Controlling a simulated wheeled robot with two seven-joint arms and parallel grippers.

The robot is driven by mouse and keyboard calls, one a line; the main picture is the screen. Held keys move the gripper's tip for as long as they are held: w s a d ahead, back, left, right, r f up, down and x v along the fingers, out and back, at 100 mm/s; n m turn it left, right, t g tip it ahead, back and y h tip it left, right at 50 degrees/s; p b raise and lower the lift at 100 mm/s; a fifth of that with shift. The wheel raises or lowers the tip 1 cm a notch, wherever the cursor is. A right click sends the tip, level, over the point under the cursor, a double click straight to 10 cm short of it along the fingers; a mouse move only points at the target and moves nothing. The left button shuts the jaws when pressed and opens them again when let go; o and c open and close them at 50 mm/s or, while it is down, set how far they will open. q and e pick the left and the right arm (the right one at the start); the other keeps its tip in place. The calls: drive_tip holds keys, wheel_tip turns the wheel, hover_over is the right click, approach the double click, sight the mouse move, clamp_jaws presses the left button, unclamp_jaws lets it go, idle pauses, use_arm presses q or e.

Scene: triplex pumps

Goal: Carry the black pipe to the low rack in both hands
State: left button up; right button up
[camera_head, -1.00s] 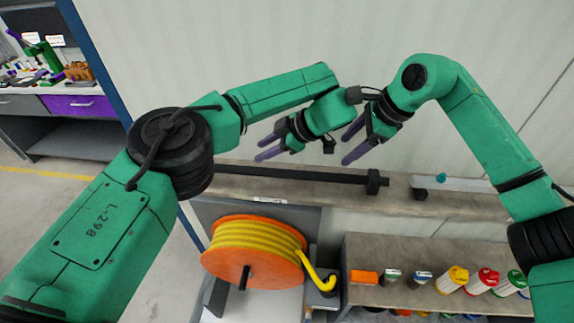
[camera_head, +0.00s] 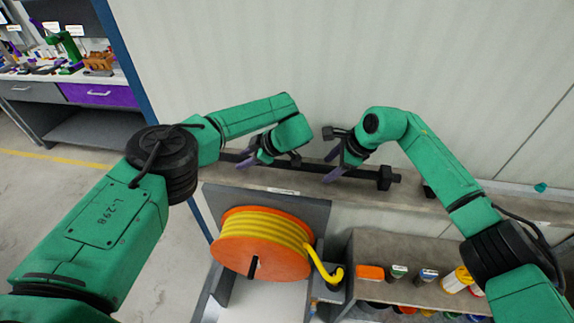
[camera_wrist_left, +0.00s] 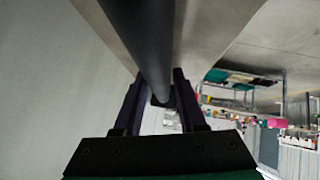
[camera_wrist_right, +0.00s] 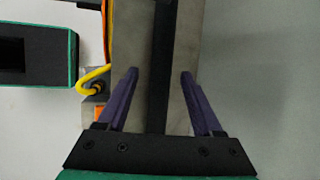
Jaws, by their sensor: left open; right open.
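The black pipe (camera_head: 364,174) lies lengthwise along a narrow ledge against the wall, with a dark block at its right end. My left gripper (camera_head: 250,162) is open at the pipe's left part; in the left wrist view the pipe (camera_wrist_left: 150,45) passes between its fingers. My right gripper (camera_head: 333,172) is open further right along the pipe; in the right wrist view the pipe (camera_wrist_right: 160,60) runs between its spread fingers with a gap on both sides. Contact at the left fingers cannot be told. I cannot identify the low rack with certainty.
The ledge (camera_head: 415,194) runs along the pale wall. Below it are an orange reel with yellow hose (camera_head: 262,240) and a shelf (camera_head: 400,247) with several bottles and small boxes. A workbench (camera_head: 85,125) stands at far left, with open floor before it.

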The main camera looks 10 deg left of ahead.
use_arm(q)
drive_tip(key=shift+w+a+f, duration=0.15)
drive_tip(key=shift+w+f, duration=0.1)
drive_tip(key=shift+f, duration=0.1)
use_arm(e)
drive_tip(key=shift+w+f, duration=0.25)
drive_tip(key=shift+f, duration=0.15)
use_arm(q)
drive_tip(key=shift+s+r, duration=0.1)
drive_tip(key=shift+s, duration=0.05)
use_arm(e)
drive_tip(key=shift+s+r, duration=0.1)
drive_tip(key=shift+s, duration=0.05)
use_arm(q)
drive_tip(key=shift+a, duration=0.1)
drive_tip(key=c, duration=0.4)
use_arm(e)
drive_tip(key=shift+a, duration=0.1)
drive_tip(key=c, duration=0.4)
use_arm(q)
clamp_jaws()
use_arm(e)
clamp_jaws()
drive_tip(key=shift+r, duration=0.1)
